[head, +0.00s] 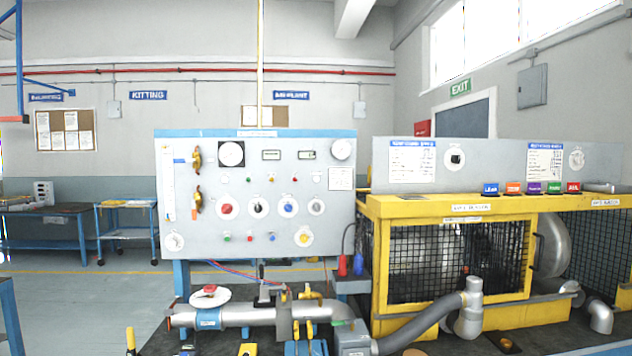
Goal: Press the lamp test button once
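The grey control panel (210,155) with a blue top edge stands upright left of centre in the head view. It carries a row of larger round controls, including a red knob (227,209), a black knob (258,208) and a blue knob (288,208). Below them is a row of small buttons: green (227,238), red (250,238) and blue (272,237). A yellow control (304,238) sits at the lower right. The labels are too small to read, so I cannot tell which one is the lamp test button. Neither gripper shows.
The panel's face appears unobstructed. Blue workbenches (125,206) stand behind left.

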